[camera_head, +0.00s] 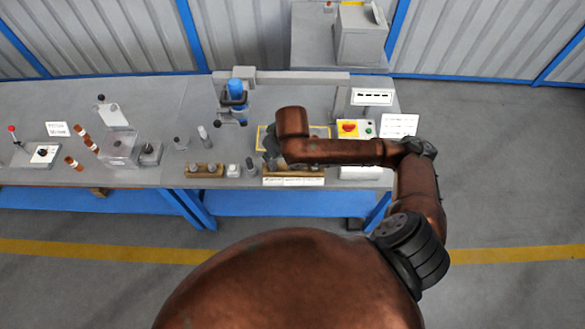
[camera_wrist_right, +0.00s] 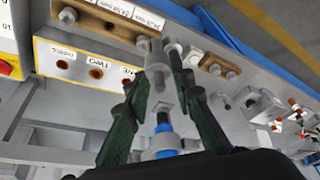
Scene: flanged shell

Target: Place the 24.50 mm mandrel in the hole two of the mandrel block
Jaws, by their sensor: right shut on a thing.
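The mandrel block (camera_wrist_right: 80,86) is a pale panel with a yellow edge at the left of the right wrist view. Its holes carry labels. Hole two (camera_wrist_right: 96,73) is dark and looks empty, and hole three (camera_wrist_right: 62,64) lies left of it. My right gripper (camera_wrist_right: 158,58) is shut on a grey mandrel (camera_wrist_right: 158,76), just right of the hole labelled one and apart from hole two. The mandrel's size cannot be read. In the head view my right gripper (camera_head: 271,162) is mostly hidden by its own arm, which also covers much of the block (camera_head: 261,138). My left gripper is not in view.
A wooden rack (camera_wrist_right: 112,28) with grey pieces and label cards stands beside the block. Another wooden rack (camera_head: 205,171) stands to the left. A blue-topped device (camera_head: 237,92) stands behind. A control box (camera_head: 355,130) with a red button is at the right.

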